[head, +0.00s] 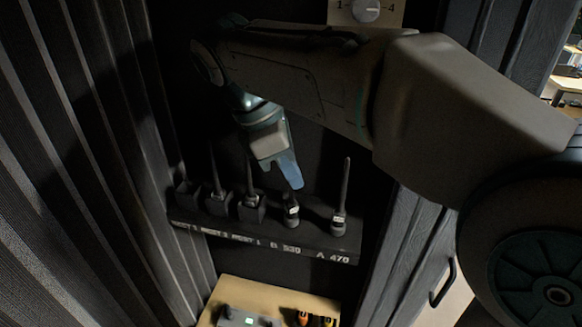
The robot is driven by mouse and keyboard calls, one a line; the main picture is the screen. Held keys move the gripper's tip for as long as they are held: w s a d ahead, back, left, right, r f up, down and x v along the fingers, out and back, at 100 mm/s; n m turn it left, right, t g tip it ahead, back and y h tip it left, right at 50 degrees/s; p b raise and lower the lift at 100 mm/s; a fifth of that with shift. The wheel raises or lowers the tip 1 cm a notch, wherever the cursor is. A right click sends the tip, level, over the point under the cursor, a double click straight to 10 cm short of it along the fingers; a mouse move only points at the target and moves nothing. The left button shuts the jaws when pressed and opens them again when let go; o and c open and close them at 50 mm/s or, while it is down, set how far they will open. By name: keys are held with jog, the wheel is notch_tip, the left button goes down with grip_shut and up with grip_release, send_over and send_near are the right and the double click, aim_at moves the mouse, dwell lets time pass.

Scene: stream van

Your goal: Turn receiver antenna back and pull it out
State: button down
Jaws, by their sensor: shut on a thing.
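A dark shelf (268,239) at the back of the van carries upright black antennas over printed labels. My gripper (291,181) points down over the "B 530" place. It is shut on the antenna (291,213) there, which has a small white tag; my fingers hide its upper part. The antenna's base is at the shelf; I cannot tell whether it is seated or loose. Another tagged antenna (342,200) stands at "A 470". To the left, two thin antennas (214,180) (249,183) rise from dark holders over the port labels.
A dark holder (187,195) without a visible antenna is at the shelf's left end. Below is a pale board (230,288) with a green-lit device (247,320) and orange items (303,317). A dial panel (366,10) is above. Ribbed dark walls close in on the left.

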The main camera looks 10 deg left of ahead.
jog(key=shift+r, duration=1.4)
jog(key=shift+r, duration=1.4)
